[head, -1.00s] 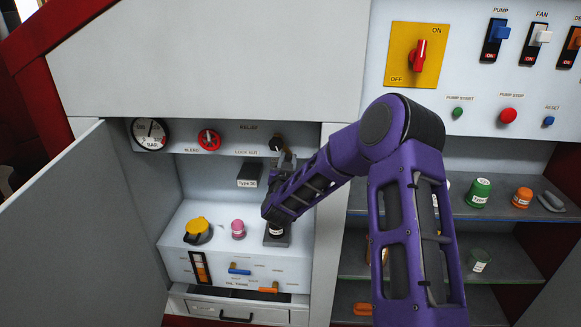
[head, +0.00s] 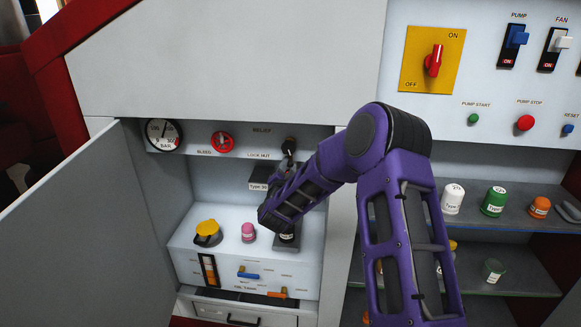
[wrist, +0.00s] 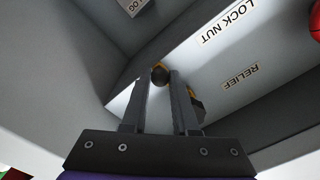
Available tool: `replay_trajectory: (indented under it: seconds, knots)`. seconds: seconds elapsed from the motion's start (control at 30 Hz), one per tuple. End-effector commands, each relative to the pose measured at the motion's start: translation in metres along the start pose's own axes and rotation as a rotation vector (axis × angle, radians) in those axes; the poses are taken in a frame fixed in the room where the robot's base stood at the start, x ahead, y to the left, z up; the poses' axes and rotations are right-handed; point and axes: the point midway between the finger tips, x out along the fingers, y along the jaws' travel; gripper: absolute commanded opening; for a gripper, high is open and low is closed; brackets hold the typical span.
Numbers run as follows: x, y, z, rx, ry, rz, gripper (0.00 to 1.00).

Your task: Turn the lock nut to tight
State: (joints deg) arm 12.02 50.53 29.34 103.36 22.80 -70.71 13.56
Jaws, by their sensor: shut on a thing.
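My gripper (wrist: 160,85) is shut on a small dark, rounded part with a yellow edge, which I take to be the lock nut (wrist: 160,72). More dark and yellow shows beside the right finger. The LOCK NUT label (wrist: 228,22) and the RELIEF label (wrist: 240,88) are on the panel beside the fingers. In the head view my gripper (head: 286,162) reaches up to a dark fitting (head: 289,145) right of those labels. My arm hides part of it, and the nut's turned position cannot be told.
A pressure gauge (head: 163,134) and a red bleed knob (head: 222,142) sit left on the same panel. Below are a yellow cap (head: 208,230) and a pink cap (head: 248,231). The open cabinet door (head: 90,215) stands left. Shelves with several jars (head: 493,201) are right.

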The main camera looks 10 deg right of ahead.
Motion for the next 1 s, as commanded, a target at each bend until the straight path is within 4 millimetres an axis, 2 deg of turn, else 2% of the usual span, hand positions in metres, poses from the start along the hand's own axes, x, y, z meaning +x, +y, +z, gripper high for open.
replay_trajectory:
  seconds: [0.43, 0.47, 0.6, 1.0]
  knots:
    - [-0.0001, -0.0014, 0.0007, 0.009, -0.001, -0.002, 0.00]
    - [-0.0001, -0.0014, 0.0007, 0.009, -0.001, -0.002, 0.33]
    - [-0.0001, -0.0011, 0.0006, 0.009, -0.001, -0.001, 0.58]
    - [-0.0060, -0.0011, 0.0009, 0.007, -0.002, -0.001, 0.58]
